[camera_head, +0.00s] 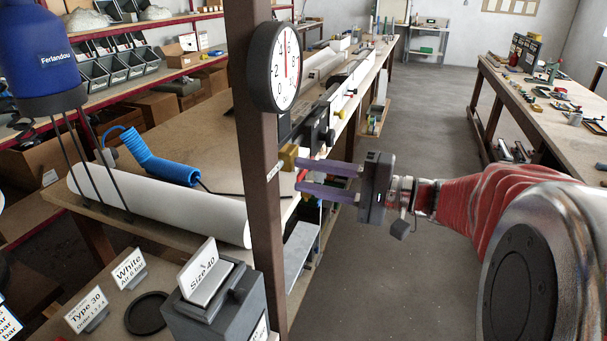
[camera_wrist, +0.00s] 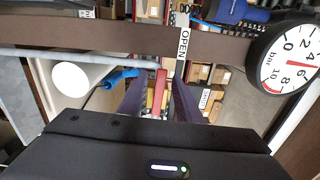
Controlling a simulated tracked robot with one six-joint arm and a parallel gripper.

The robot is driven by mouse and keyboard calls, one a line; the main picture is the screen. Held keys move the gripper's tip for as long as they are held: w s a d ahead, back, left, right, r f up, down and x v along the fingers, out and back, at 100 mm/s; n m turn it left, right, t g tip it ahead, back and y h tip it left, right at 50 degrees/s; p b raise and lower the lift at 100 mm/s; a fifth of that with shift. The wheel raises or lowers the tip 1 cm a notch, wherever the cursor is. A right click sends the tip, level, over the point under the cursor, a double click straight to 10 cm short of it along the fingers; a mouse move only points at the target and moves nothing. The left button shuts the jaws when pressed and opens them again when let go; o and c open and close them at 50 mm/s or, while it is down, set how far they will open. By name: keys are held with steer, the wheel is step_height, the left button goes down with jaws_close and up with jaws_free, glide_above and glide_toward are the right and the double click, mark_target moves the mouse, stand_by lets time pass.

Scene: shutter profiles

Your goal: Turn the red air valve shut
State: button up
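The red air valve handle (camera_wrist: 161,88) shows in the wrist view as a narrow red bar between my two purple fingers. A white OPEN label (camera_wrist: 183,44) is beside it on the brown post.
A round pressure gauge (camera_head: 275,67) is fixed on the brown post (camera_head: 264,210) above the valve. A workbench (camera_head: 215,125) with a white roll (camera_head: 165,205) stands behind the post. A dark box (camera_head: 215,305) is at its foot. The floor to the right is clear.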

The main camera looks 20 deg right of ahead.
steer(key=shift+x, duration=1.05)
jaws_close()
steer(key=shift+d, duration=0.15)
